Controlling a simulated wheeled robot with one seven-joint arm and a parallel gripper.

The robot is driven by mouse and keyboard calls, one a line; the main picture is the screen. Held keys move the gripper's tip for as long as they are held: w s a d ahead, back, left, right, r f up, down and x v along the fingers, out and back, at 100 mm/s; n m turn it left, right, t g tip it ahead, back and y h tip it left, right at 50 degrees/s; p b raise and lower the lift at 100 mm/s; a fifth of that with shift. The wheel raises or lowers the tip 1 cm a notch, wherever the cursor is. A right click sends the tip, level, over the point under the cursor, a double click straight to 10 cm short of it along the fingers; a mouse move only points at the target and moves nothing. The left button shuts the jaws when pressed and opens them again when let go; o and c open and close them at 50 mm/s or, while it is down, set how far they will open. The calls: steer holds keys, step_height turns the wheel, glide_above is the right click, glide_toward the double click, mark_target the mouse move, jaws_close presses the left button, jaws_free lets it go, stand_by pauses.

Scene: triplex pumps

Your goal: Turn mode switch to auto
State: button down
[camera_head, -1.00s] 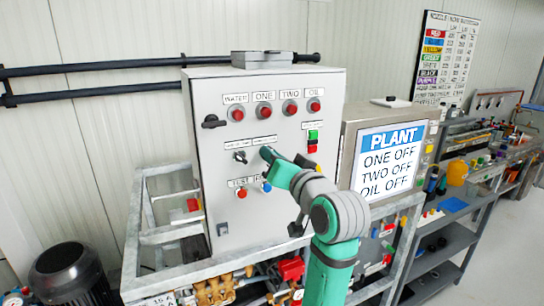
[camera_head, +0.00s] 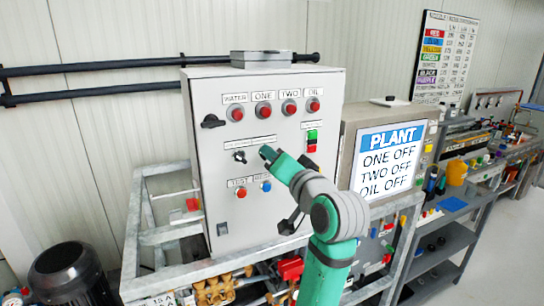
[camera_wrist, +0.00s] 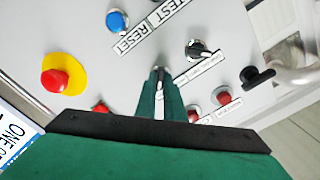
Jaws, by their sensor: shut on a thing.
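The grey control cabinet (camera_head: 225,110) faces me in the head view. My gripper (camera_head: 267,153) is at its front, right of a black selector switch (camera_head: 240,156). In the wrist view my green fingers (camera_wrist: 160,82) point at the panel and are shut on a small selector knob, the mode switch (camera_wrist: 159,72). The fingers hide most of that knob, so its pointing direction cannot be told. The other black selector (camera_wrist: 198,49) shows beside the fingers in the wrist view. The small labels by the switches are too blurred to read.
A blue button (camera_wrist: 117,20) and a red mushroom button on yellow (camera_wrist: 62,78) are near my fingers. A red TEST button (camera_head: 241,192) sits below the selectors. A PLANT display (camera_head: 388,157) reading ONE OFF, TWO OFF, OIL OFF stands right of the cabinet.

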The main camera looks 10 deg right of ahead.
steer(key=c, duration=1.9)
jaws_free()
steer(key=shift+o, duration=0.2)
steer(key=v, duration=1.1)
steer(key=shift+w, duration=0.1)
